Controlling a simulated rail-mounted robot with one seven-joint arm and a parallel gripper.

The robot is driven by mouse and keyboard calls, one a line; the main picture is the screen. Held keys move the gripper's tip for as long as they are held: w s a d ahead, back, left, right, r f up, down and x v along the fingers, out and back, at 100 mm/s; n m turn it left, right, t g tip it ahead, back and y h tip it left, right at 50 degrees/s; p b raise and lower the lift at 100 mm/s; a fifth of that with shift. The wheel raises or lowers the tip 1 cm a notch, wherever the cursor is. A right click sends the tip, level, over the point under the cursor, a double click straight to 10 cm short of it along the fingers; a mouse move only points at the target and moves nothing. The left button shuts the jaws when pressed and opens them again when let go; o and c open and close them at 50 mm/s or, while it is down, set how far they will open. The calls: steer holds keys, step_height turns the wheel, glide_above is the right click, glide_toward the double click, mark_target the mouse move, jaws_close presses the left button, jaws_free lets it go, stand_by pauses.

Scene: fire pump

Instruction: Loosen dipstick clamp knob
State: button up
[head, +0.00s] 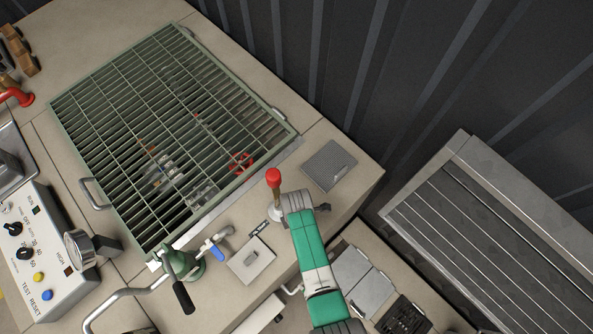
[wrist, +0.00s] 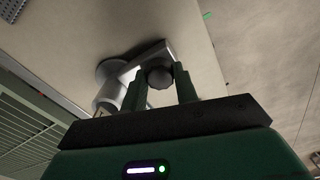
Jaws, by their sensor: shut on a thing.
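The dipstick (head: 273,178) with its red handle stands upright near the deck edge in the head view. Its grey clamp (wrist: 148,57) and tube show at the top of the wrist view. The dark round clamp knob (wrist: 158,75) sits between the two fingers of my gripper (wrist: 161,86), one on each side. My gripper (head: 284,205) is shut on the knob, right beside the dipstick in the head view. The knob is hidden there by my gripper.
A green grating (head: 170,120) covers an opening to the left, with a red valve wheel beneath it. A blue-handled valve (head: 217,252) and a square cover (head: 251,260) are nearby. A grey slatted bench (head: 500,250) stands to the right.

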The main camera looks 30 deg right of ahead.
steer(key=shift+n, duration=1.8)
steer(key=o, duration=1)
steer(key=shift+c, duration=0.2)
step_height(320, 180, up, 8)
steer(key=shift+f+p, duration=0.1)
steer(key=shift+p, duration=0.85)
